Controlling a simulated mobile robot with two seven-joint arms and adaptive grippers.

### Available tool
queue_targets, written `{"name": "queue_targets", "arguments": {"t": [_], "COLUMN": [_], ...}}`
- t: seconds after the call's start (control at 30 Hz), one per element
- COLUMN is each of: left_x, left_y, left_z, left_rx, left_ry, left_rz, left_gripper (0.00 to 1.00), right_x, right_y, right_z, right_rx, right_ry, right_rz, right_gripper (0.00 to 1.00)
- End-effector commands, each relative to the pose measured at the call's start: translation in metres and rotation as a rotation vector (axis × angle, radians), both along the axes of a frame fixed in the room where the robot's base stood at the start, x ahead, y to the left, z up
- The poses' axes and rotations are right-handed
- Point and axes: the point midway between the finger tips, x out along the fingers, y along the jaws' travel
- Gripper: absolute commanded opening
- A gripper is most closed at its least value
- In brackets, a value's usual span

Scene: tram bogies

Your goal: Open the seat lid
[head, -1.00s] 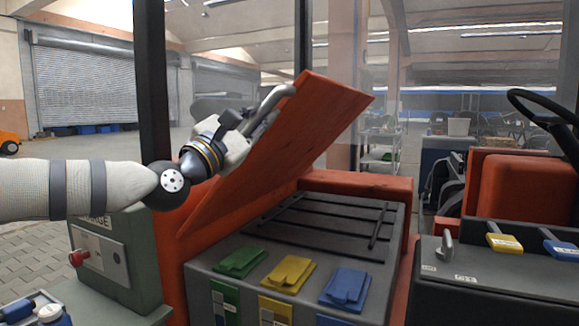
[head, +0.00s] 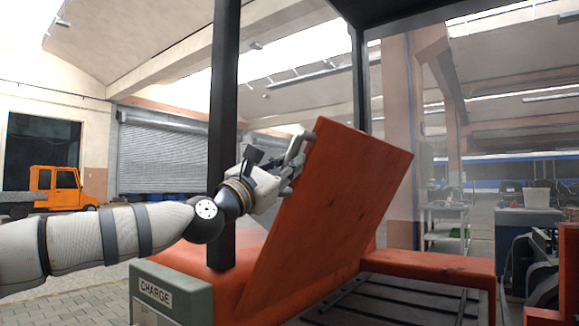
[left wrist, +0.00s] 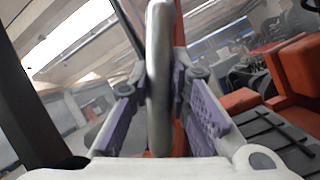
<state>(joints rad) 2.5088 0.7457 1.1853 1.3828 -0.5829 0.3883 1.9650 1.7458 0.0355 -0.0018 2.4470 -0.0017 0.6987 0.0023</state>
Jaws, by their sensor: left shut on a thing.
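The seat lid (head: 338,210) is an orange-red board tilted steeply up over the seat box (head: 375,300). Its raised edge is at the top, and its lower end is at the box. My left gripper (head: 294,152) is at the lid's upper left edge. In the left wrist view, the grey bar handle (left wrist: 160,75) stands between the purple-padded fingers of my left gripper (left wrist: 163,95), which are shut on it. In the head view the handle is mostly hidden by the gripper. My right gripper is in neither view.
A dark post (head: 223,120) rises close behind my left arm. A green-grey CHARGE box (head: 172,290) stands at the lower left. An orange rim (head: 430,265) lies right of the lid. Open air is above the lid.

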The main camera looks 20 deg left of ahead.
Motion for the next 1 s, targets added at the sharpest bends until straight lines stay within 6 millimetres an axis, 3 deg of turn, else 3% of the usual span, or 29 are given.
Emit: {"name": "queue_targets", "arguments": {"t": [0.03, 0.07, 0.13, 0.17, 0.57, 1.0], "left_x": [0.0, 0.0, 0.0, 0.0, -0.007, -0.093], "left_y": [-0.001, -0.001, -0.001, -0.001, 0.003, 0.035], "left_z": [-0.001, -0.001, -0.001, -0.001, -0.004, -0.047], "left_rx": [0.0, 0.0, 0.001, 0.001, 0.002, -0.002], "left_ry": [0.003, 0.003, 0.003, 0.003, 0.002, 0.001], "left_rz": [-0.002, -0.002, -0.002, -0.002, -0.002, 0.0], "left_gripper": [0.0, 0.19, 0.35, 0.38, 0.38, 0.38], "right_x": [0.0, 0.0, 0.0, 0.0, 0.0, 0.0], "right_y": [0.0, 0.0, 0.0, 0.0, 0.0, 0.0], "right_z": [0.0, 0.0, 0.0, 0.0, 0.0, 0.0], "right_rx": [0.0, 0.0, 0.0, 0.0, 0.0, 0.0], "right_ry": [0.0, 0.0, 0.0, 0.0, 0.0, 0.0], "right_rz": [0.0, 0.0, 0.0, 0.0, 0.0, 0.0], "right_gripper": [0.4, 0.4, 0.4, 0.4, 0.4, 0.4]}}
